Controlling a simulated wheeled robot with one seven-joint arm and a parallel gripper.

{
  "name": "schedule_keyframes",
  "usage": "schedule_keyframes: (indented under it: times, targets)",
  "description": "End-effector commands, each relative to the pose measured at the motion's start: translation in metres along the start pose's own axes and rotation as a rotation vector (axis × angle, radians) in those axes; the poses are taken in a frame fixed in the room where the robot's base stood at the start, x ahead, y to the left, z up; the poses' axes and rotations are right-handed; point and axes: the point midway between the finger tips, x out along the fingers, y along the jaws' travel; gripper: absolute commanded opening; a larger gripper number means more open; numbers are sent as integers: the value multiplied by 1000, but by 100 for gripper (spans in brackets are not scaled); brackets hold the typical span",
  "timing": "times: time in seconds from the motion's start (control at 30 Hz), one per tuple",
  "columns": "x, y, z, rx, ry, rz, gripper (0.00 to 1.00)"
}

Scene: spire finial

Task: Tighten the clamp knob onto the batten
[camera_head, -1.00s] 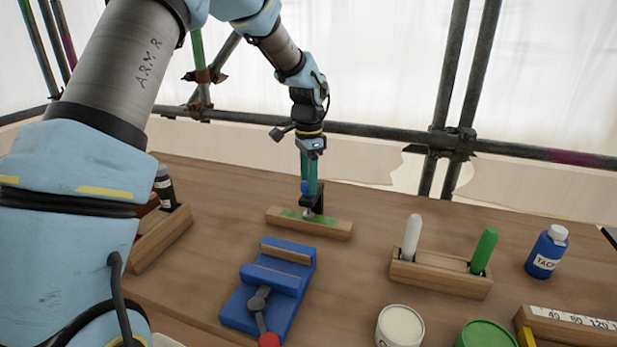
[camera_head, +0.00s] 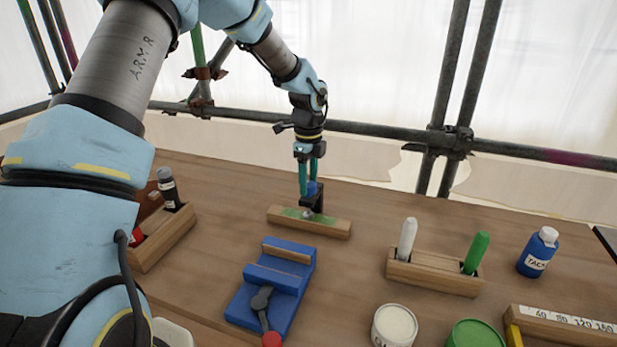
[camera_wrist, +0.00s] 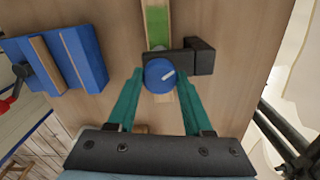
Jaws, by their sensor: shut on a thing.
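The wooden batten (camera_head: 335,228) with a green patch on top lies on the bench in the head view; part of it also shows in the wrist view (camera_wrist: 157,22). The black clamp (camera_head: 318,197) sits on the batten, and in the wrist view its dark body (camera_wrist: 201,57) reaches to the right. The round blue clamp knob (camera_wrist: 159,76) has a white line pointing up and right. My gripper (camera_head: 310,182) comes down from above with its teal fingers on either side of the knob, shut on it. The clamp's lower end is hard to make out.
A blue vise (camera_head: 245,305) stands just in front of the batten. A wooden holder (camera_head: 430,278) with white and green sticks is to the right, near a blue bottle (camera_head: 537,255) and two tubs. Another wooden holder (camera_head: 160,240) is left. Scaffold tubes (camera_head: 380,130) run behind the bench.

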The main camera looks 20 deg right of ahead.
Motion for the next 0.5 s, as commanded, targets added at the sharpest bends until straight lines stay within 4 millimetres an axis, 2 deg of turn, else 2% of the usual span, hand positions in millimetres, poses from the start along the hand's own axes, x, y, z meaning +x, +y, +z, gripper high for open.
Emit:
schedule_keyframes:
  times: [0.2,0.5]
  targets:
    - [-1,0,0,122,1,0,0]
    - [0,0,0,202,-1,-1,0]
